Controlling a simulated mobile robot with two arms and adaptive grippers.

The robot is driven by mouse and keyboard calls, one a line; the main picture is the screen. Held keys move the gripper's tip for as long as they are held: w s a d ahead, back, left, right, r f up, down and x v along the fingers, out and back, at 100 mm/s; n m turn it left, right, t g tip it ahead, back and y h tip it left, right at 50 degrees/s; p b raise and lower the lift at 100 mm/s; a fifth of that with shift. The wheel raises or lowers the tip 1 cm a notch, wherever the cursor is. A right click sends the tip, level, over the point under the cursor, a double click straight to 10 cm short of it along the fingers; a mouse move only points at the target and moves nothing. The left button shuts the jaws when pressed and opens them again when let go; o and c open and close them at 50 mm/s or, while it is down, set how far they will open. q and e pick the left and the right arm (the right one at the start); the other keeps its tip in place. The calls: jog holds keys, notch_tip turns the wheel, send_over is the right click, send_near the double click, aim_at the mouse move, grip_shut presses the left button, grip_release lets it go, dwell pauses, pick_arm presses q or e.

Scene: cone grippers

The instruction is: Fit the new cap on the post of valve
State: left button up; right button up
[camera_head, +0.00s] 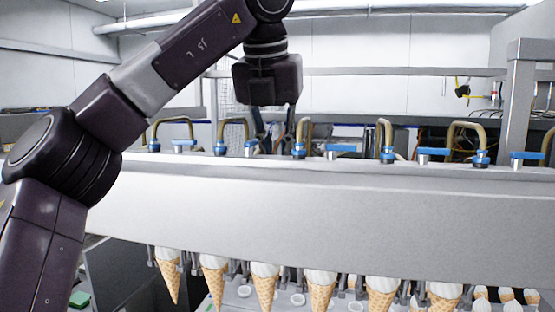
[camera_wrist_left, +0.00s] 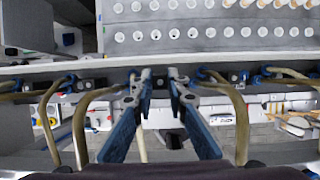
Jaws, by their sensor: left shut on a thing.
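My left gripper (camera_head: 276,140) reaches down behind the top of a long white beam, among a row of valves. In the left wrist view its blue-sided fingers (camera_wrist_left: 161,74) flank a small dark piece, shut on what seems to be the cap; its shape is hard to make out. Valves with blue fittings and curved tan hoses line the beam, one with a blue top (camera_head: 251,146) just left of the fingers and another (camera_head: 299,150) to the right. I cannot tell which valve post is bare. The beam hides the fingertips in part. My right gripper is out of view.
Ice cream cones (camera_head: 320,290) hang in a row below the beam (camera_head: 330,200). Curved hoses (camera_wrist_left: 240,120) stand close on both sides of the fingers.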

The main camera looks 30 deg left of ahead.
pick_arm(q)
jog(key=shift+s+f+b, duration=0.1)
jog(key=shift+f+b, duration=0.9)
jog(key=shift+f, duration=0.15)
jog(key=shift+f, duration=0.15)
jog(key=shift+c, duration=0.3)
jog(key=shift+s+d+r+p, duration=0.1)
jog(key=shift+r+p, duration=0.2)
jog(key=shift+r, duration=0.05)
grip_shut()
jog(key=shift+r+p, duration=0.5)
jog(key=shift+p, duration=0.7)
jog(key=shift+f+b, duration=0.45)
dwell(0.6)
jog(key=shift+r, duration=0.1)
